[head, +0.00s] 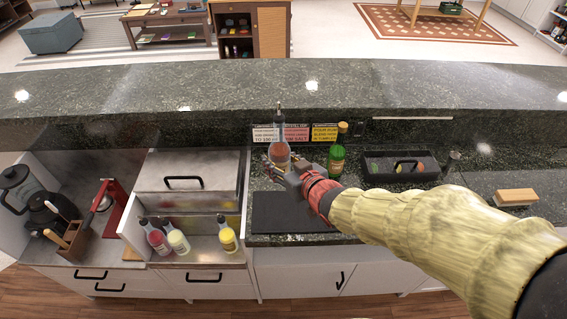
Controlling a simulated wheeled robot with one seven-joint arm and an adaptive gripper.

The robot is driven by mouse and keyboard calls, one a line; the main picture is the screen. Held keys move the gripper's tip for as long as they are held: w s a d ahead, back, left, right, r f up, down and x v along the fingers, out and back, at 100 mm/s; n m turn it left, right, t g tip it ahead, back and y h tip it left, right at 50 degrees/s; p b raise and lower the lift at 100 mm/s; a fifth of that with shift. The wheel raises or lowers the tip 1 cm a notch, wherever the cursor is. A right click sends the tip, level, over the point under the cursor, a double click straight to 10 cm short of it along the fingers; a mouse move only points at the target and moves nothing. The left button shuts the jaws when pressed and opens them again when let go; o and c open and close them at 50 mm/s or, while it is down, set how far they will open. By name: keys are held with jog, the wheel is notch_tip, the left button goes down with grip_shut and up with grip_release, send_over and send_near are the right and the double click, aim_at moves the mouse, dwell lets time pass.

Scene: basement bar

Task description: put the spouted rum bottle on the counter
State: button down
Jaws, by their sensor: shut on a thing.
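The spouted rum bottle (278,137) is upright, with a dark pour spout on top and a reddish-brown lower part. My gripper (276,166) is shut on its lower part, reaching in from the right. The gripper hides the bottle's base, so I cannot tell whether it touches the counter. The counter (262,183) is dark speckled granite with a raised ledge behind it. The bottle stands in front of small printed cards on the ledge's face.
A green bottle (337,154) stands just right of my gripper. Farther right are a black condiment tray (374,180) and a sponge-like block (515,197). A black mat (290,212) lies in front. Left are a steel ice bin (190,172) and several colored squeeze bottles (178,240).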

jog(key=shift+s+d+f, duration=0.1)
jog(key=shift+s+f, duration=0.1)
jog(key=shift+f, duration=0.15)
jog(key=shift+w+f, duration=0.1)
jog(key=shift+f, duration=0.1)
jog(key=shift+w+a+f+b, duration=0.5)
jog(key=shift+w+f+b, duration=0.45)
jog(key=shift+w+f, duration=1.25)
jog(key=shift+w+a+f+b, duration=0.5)
jog(key=shift+w+f+b, duration=0.45)
jog(key=shift+w+f, duration=1.2)
jog(key=shift+w+a+f+b, duration=0.5)
jog(key=shift+w+f+b, duration=0.45)
jog(key=shift+w+f, duration=1.25)
jog(key=shift+w+r, duration=0.1)
jog(key=shift+w, duration=0.05)
jog(key=c, duration=1)
grip_release()
jog(key=shift+f, duration=0.2)
